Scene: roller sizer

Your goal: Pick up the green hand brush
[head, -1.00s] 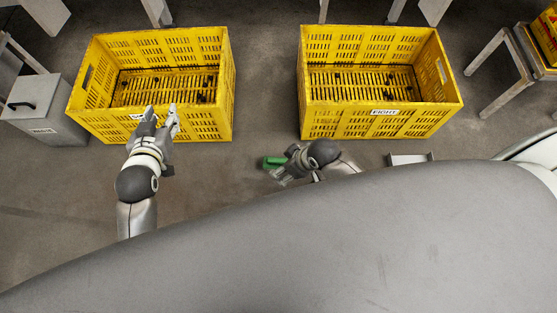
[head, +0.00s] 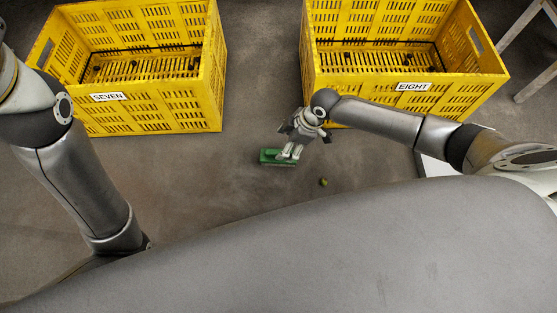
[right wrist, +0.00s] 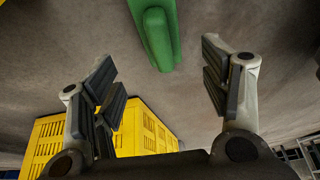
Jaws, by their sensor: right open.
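The green hand brush (head: 269,157) lies on the floor between the two yellow crates, on the near side. My right gripper (head: 290,152) is at the right end of the brush in the head view, and its fingers overlap that end. In the right wrist view my right gripper (right wrist: 160,78) is open, with nothing between its pads. The green brush (right wrist: 158,36) shows there at the top middle, beyond the fingertips and lined up with the gap. My left arm comes in at the left, but its gripper is out of view.
The yellow crate marked SEVEN (head: 160,107) stands at the left and the crate marked EIGHT (head: 355,88) at the right. A small olive-green round thing (head: 323,181) lies on the floor near the brush. A pale tray (head: 433,168) is partly hidden by my right arm.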

